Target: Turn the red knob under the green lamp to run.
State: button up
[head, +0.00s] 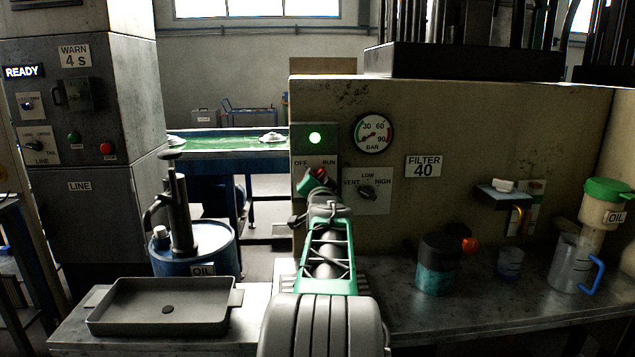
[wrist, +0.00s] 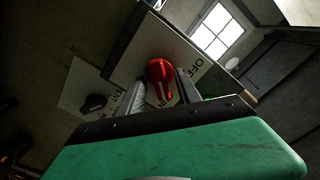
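The green lamp (head: 315,138) is lit on a wall panel. Below it is a plate (head: 328,163) marked OFF on the left and RUN on the right. The red knob (head: 320,173) is on this plate, mostly hidden behind my gripper (head: 314,186) in the head view. In the wrist view the red knob (wrist: 161,71) shows between the two fingers of my gripper (wrist: 160,82). The fingers are apart, with a narrow gap on each side of the knob; contact is not visible. Which mark the knob points to is unclear.
A black VENT/LOW/HIGH knob (head: 367,192) is close at the right of my gripper. A gauge (head: 373,133) and a FILTER 40 label (head: 423,167) are on the same wall. A grey tray (head: 205,328) and blue oil drum (head: 225,250) stand left; jugs stand on the right bench.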

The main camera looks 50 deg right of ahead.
jog(key=v, duration=0.7)
jog(key=shift+s+a+b, duration=0.25)
jog(key=shift+a+b, duration=0.05)
jog(key=shift+b, duration=0.1)
